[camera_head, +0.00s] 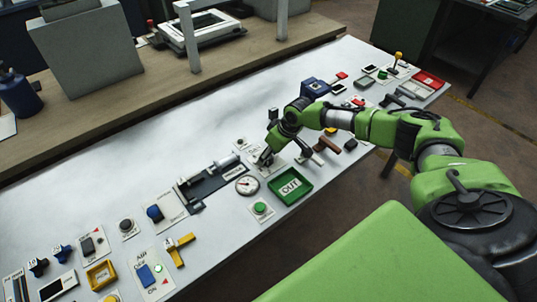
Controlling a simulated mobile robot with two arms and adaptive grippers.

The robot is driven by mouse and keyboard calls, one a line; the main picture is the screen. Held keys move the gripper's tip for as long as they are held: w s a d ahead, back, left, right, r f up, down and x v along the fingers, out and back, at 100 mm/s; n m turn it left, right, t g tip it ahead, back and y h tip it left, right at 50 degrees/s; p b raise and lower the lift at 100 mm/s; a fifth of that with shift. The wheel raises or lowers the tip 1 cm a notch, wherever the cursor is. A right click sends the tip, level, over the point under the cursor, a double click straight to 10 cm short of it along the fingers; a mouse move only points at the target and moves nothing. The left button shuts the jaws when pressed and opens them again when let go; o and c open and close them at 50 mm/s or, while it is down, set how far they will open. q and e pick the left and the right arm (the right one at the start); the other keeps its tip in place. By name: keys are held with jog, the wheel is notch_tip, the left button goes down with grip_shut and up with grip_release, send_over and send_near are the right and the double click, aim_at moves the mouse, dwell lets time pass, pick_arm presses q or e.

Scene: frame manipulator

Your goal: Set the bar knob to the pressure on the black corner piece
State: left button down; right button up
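My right arm reaches in from the right, and its gripper (264,157) is low over the table beside a small pale plate (241,144). The gripper is small and partly hidden by its own wrist, so I cannot tell whether it is open or touching anything. A round white dial gauge (247,185) lies just below left of it; its reading is too small to make out. A black angular piece (207,183) with a grey cylinder lies left of the gauge. I cannot tell which control is the bar knob; the gripper may hide it. My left gripper is not in view.
A green tray (290,186) marked OUT and a green button (261,208) are near the gauge. A blue knob (154,212), a yellow handle (179,248) and several switches lie to the left. The white table (140,150) is clear along its back.

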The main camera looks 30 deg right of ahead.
jog(key=c, duration=1.1)
jog(key=shift+r+m+p, duration=0.2)
jog(key=shift+m+p, duration=0.2)
jog(key=shift+p, duration=0.35)
jog(key=m+p, duration=0.1)
jog(key=p, duration=0.1)
jog(key=m+h+p, duration=0.1)
jog(key=m+p, duration=0.1)
jog(key=p, duration=0.1)
jog(key=shift+s+a+h, duration=0.1)
jog(key=shift+a+h, duration=0.1)
jog(key=shift+h, duration=0.1)
jog(key=shift+m+h+p, duration=0.4)
jog(key=shift+m+p, duration=0.65)
jog(key=shift+m, duration=0.15)
jog(key=shift+f+m+h+p, duration=0.15)
jog(key=shift+m+h+p, duration=0.15)
jog(key=shift+m+p, duration=0.4)
